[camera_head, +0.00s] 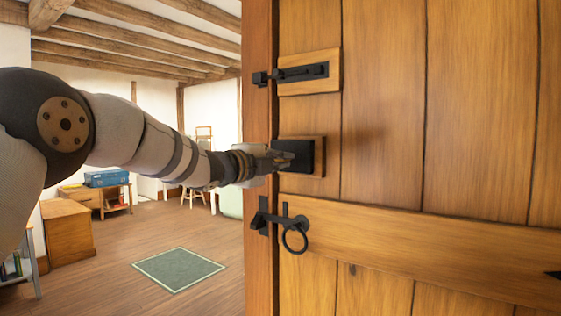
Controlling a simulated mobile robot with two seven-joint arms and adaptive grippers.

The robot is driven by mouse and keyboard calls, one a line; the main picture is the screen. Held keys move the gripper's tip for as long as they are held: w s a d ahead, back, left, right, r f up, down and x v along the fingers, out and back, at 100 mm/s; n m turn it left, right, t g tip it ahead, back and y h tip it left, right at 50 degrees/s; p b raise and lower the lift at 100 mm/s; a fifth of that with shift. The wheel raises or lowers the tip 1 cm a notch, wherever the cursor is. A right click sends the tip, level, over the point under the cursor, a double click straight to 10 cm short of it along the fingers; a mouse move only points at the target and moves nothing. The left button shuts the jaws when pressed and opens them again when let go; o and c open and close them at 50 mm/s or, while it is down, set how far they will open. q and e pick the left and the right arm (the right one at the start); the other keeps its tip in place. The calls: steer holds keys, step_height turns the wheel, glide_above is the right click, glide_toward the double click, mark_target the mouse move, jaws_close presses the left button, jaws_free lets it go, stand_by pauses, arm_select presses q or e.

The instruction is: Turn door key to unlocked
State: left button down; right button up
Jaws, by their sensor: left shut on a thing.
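The wooden plank door (385,130) fills the right half of the view. A black lock box (318,156) on a small wooden backing is fixed near its left edge. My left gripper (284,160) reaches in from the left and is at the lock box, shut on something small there. The door key is hidden by the gripper's fingers, so its angle cannot be seen. My right gripper is not in view.
A black sliding bolt (300,73) sits above the lock, and a latch with a ring handle (294,237) below. The door's edge stands beside an open room with a green rug (178,269), a wooden chest (68,232) and a blue case (107,178). The floor between is clear.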

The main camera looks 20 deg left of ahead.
arm_select(q)
steer(key=shift+r, duration=0.3)
steer(key=c, duration=1.8)
jaws_free()
steer(key=shift+f, duration=0.15)
steer(key=v, duration=1.2)
